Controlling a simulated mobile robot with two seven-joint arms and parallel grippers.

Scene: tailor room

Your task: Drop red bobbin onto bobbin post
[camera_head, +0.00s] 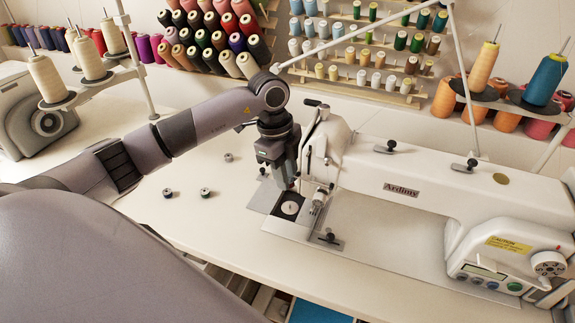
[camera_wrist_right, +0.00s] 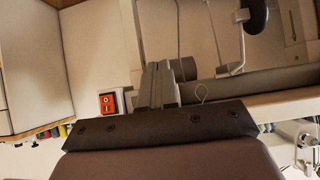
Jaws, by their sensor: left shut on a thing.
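My left gripper (camera_head: 287,184) points down beside the head of the white sewing machine (camera_head: 400,190). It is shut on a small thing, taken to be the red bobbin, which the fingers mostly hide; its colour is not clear. Just below the fingertips is a dark square recess with a pale round part, where the bobbin post (camera_head: 290,208) appears to be; the post itself is too small to make out. The gap between fingertips and recess is hard to judge. In the right wrist view my right gripper (camera_wrist_right: 168,82) is away from these things; its finger gap is unclear.
Loose bobbins lie on the white table: one (camera_head: 168,193) at left, one (camera_head: 205,192) beside it, one (camera_head: 228,157) farther back. The machine's presser foot (camera_head: 319,200) is close right of my left gripper. Thread racks (camera_head: 360,60) stand behind. The table's front left is clear.

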